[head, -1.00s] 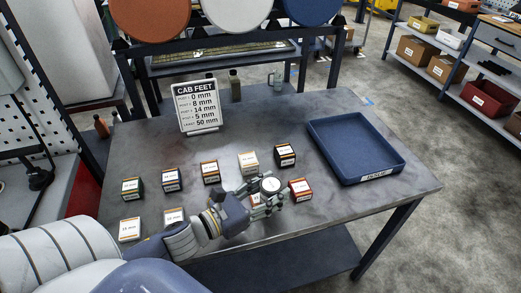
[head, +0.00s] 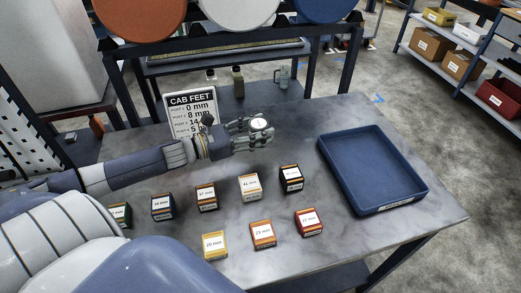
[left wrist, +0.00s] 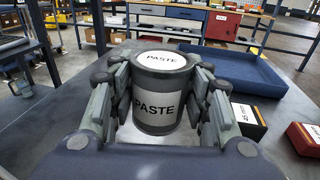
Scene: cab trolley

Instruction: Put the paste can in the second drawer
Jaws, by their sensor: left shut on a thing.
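The paste can (left wrist: 160,105) is a grey can with a white label and lid reading PASTE. In the left wrist view it stands upright between the fingers of my left gripper (left wrist: 158,100), which is shut on it. In the head view my left gripper (head: 252,133) is above the table in front of the CAB FEET sign, and the can's pale lid (head: 260,124) shows between the fingers. The can's underside is hidden. My right gripper is not in view. I cannot make out the second drawer in these frames.
Several small labelled boxes (head: 250,187) stand in rows on the grey table (head: 330,235). A blue tray (head: 400,204) lies at the table's right. The CAB FEET sign (head: 188,105) stands behind my left gripper. Shelves with bins (head: 460,66) stand at the far right.

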